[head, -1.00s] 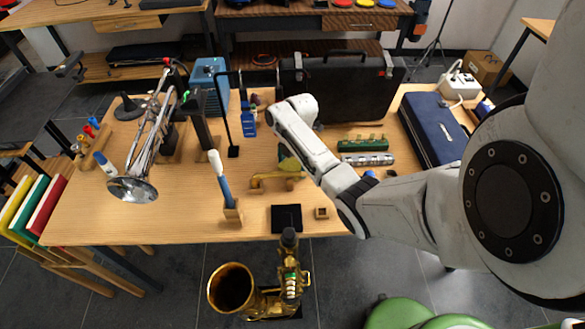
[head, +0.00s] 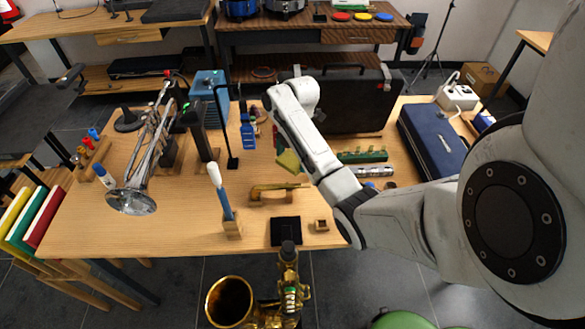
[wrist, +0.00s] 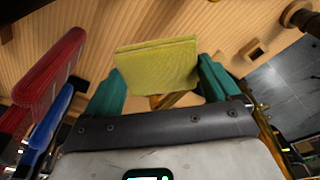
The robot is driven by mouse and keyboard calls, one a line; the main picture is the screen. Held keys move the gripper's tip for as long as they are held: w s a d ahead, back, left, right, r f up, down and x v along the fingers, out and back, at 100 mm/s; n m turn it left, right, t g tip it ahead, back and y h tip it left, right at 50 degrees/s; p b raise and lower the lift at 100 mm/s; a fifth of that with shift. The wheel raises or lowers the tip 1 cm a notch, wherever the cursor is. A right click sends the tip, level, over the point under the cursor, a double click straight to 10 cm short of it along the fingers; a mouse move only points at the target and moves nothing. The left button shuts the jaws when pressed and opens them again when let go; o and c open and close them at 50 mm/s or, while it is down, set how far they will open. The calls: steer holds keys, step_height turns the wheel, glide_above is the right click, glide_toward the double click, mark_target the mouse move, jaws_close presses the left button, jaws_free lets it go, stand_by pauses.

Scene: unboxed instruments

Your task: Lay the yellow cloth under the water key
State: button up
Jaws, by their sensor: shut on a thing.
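The yellow cloth (wrist: 158,62) is a folded, flat pad between the two green fingers of my gripper (wrist: 160,80) in the wrist view. My gripper is shut on it. In the head view the cloth (head: 289,162) shows beside my forearm, which hides most of the gripper, and it appears above the wooden table (head: 180,225). The silver trumpet (head: 150,160) is tilted at the table's left, its bell low and toward the front. The cloth is well to its right, apart from it. The water key is too small to make out.
A brass piece on a wooden rest (head: 275,190), a blue-handled brush in a block (head: 222,200) and a black pad (head: 286,230) stand near the cloth. A black upright device (head: 203,130) stands right of the trumpet.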

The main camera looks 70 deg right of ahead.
mark_target(293, 159)
step_height(293, 159, up, 9)
steer(key=p, duration=0.6)
steer(key=shift+s, duration=0.1)
